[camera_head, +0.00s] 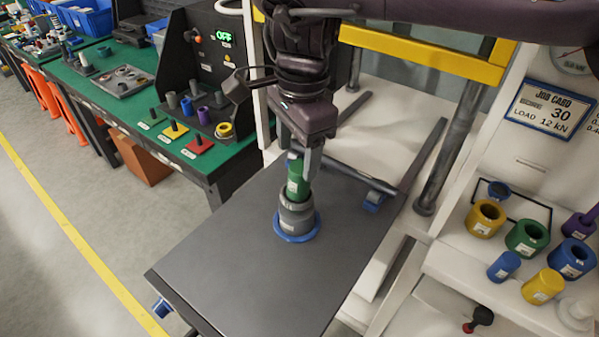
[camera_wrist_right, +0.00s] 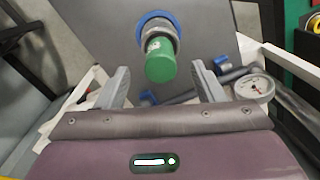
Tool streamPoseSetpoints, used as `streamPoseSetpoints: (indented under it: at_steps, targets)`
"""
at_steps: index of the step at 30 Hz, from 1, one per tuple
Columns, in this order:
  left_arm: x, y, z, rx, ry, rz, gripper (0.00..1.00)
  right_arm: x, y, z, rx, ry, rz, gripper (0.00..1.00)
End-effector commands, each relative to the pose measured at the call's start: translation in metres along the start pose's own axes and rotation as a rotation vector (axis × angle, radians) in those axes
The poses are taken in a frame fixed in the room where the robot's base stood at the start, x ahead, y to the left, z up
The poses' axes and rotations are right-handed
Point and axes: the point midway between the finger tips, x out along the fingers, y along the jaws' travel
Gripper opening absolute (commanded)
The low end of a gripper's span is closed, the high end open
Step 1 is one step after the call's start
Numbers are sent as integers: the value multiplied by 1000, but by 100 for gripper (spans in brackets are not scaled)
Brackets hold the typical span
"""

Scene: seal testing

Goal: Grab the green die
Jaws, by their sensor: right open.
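A green cylinder (camera_head: 297,183) stands upright in a grey stepped holder (camera_head: 296,212) on a blue round base (camera_head: 297,230), on the dark plate. My right gripper (camera_head: 303,160) is open and points down at the cylinder's top. In the right wrist view, the green cylinder (camera_wrist_right: 160,62) shows between and a little beyond the open fingers (camera_wrist_right: 163,88), with a gap on each side. A hollow green ring-shaped piece (camera_head: 527,237) stands on the white shelf at the right, away from the gripper. My left gripper is not in view.
The dark plate (camera_head: 235,265) is otherwise clear. Yellow and blue pieces stand around the green ring on the white shelf (camera_head: 460,265). A yellow bar (camera_head: 420,52) crosses behind my right arm. A green bench (camera_head: 130,105) with coloured parts is at the left.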

Motion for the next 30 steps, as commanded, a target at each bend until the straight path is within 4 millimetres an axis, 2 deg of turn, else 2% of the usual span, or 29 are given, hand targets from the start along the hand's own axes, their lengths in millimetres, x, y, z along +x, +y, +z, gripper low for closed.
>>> streamPoseSetpoints:
  at_steps: [2, 5, 14, 21, 30]
  targets:
    - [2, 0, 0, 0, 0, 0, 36, -11, 2, -9, 1, 20, 1, 62]
    - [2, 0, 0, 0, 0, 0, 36, -10, 4, -14, 1, 28, 7, 62]
    - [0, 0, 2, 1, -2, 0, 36, 23, 3, -10, -1, 25, 9, 62]
    - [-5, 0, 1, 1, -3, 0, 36, 56, 2, -7, 0, 25, 7, 62]
    - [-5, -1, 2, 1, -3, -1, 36, 63, 2, -7, 1, 26, 5, 62]
